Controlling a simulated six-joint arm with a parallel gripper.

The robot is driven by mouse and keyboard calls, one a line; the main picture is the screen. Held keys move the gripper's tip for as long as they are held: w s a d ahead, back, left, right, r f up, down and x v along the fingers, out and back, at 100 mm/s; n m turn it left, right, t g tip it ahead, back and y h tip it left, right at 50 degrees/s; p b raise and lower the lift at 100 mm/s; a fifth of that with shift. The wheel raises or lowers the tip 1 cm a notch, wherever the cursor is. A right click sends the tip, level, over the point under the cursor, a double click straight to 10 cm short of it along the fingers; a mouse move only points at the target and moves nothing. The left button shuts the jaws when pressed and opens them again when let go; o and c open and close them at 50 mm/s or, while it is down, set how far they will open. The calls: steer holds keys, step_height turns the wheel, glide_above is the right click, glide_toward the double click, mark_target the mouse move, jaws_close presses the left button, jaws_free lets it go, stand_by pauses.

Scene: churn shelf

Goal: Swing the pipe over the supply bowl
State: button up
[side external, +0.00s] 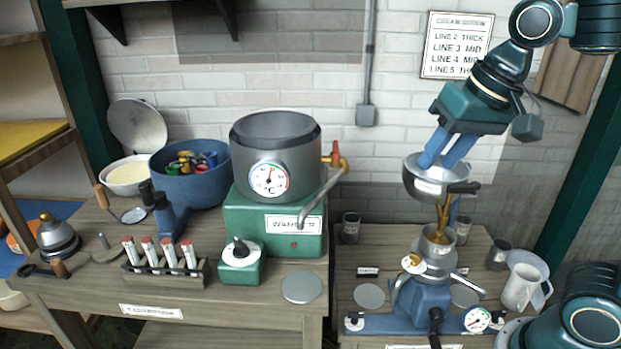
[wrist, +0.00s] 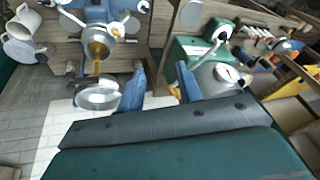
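The grey pipe (side external: 318,200) runs from a brass tap with a red handle on the side of the warmer pot (side external: 275,155). Its end hangs low in front of the green warmer. The pipe also shows in the wrist view (wrist: 216,40), near the pot. The silver supply bowl (side external: 424,186) sits high on the blue separator, with brass parts below it. It also shows in the wrist view (wrist: 98,97), left of the fingers. My gripper (side external: 440,165) is open, its blue fingers apart and empty at the bowl's rim. I cannot tell whether they touch it.
A white jug (side external: 521,287) and metal cups stand right of the separator. A gap separates the two benches. Open air lies between pot and bowl.

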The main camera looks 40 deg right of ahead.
steer(key=w+a+r+m+g, duration=0.1)
steer(key=w+m, duration=0.1)
steer(key=w, duration=0.3)
steer(key=w+a+r+m, duration=0.1)
steer(key=w+a+m, duration=0.15)
steer(key=w, duration=0.25)
steer(key=m+g, duration=0.2)
steer(key=m, duration=0.3)
glide_above(316, 199)
steer(key=s, duration=0.2)
steer(key=f, duration=0.2)
steer(key=shift+s+d+r, duration=0.15)
steer(key=shift+d+r, duration=0.05)
steer(key=shift+d, duration=0.1)
steer(key=f, duration=0.4)
steer(key=w+f, duration=0.1)
steer(key=f, duration=0.4)
steer(key=w+f, duration=0.1)
steer(key=f, duration=0.3)
steer(key=shift+a+f, duration=0.3)
steer(key=shift+a, duration=0.05)
steer(key=shift+c, duration=0.2)
jaws_close()
